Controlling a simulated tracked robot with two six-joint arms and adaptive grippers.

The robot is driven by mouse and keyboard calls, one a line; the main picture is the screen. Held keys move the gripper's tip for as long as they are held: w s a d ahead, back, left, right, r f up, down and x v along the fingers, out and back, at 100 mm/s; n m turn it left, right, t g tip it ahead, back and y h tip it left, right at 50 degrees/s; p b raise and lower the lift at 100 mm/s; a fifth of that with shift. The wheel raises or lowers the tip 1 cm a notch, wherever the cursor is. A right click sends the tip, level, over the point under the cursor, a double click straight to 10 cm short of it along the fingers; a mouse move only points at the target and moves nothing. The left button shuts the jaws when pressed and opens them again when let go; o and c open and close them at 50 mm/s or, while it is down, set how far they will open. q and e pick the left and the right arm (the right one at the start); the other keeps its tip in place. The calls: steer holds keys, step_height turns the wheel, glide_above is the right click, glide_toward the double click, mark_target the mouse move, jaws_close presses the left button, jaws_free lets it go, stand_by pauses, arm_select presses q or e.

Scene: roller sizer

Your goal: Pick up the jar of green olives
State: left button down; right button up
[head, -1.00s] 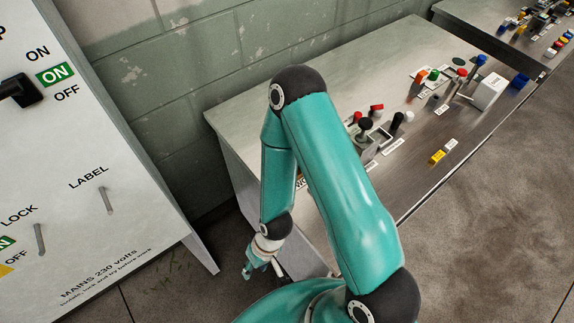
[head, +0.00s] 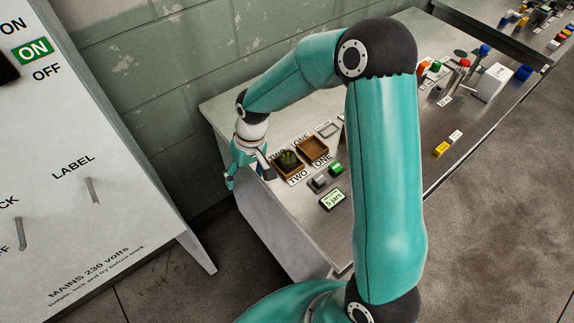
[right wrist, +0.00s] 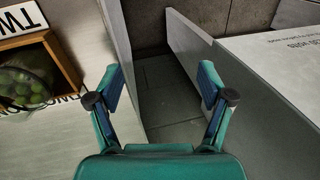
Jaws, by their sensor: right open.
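The jar of green olives (head: 289,158) stands in the wooden tray marked TWO (head: 292,170) at the near left corner of the bench. In the right wrist view the jar (right wrist: 28,88) shows at the left edge, its round green olives visible through the glass. My right gripper (head: 245,178) is at the bench's left end, just left of the tray and apart from the jar. In the right wrist view its fingers (right wrist: 161,85) are spread, with nothing between them. My left gripper does not show.
A second wooden tray marked ONE (head: 313,148) looks empty beside the first. Green and grey buttons and a small display (head: 332,199) stand nearby on the bench (head: 300,245). A white panel cabinet (head: 110,230) stands left, with a gap between it and the bench.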

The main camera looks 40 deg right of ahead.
steer(key=d+r+h+b, duration=0.1)
steer(key=d+r, duration=0.5)
steer(key=r, duration=0.2)
step_height(320, 180, up, 8)
steer(key=m+h+b, duration=0.1)
steer(key=m+h, duration=0.1)
glide_above(289, 154)
steer(key=f, duration=0.7)
steer(key=w+f, duration=0.1)
steer(key=f, duration=0.2)
steer(key=shift+a+f+b, duration=0.2)
steer(key=shift+f+b, duration=0.1)
steer(key=shift+b, duration=0.05)
steer(key=f, duration=0.4)
steer(key=shift+s+d+f+p, duration=0.2)
steer(key=shift+s+p, duration=0.1)
steer(key=shift+s, duration=0.1)
steer(key=shift+f, duration=0.45)
steer(key=shift+w, duration=0.1)
steer(key=c, duration=1.3)
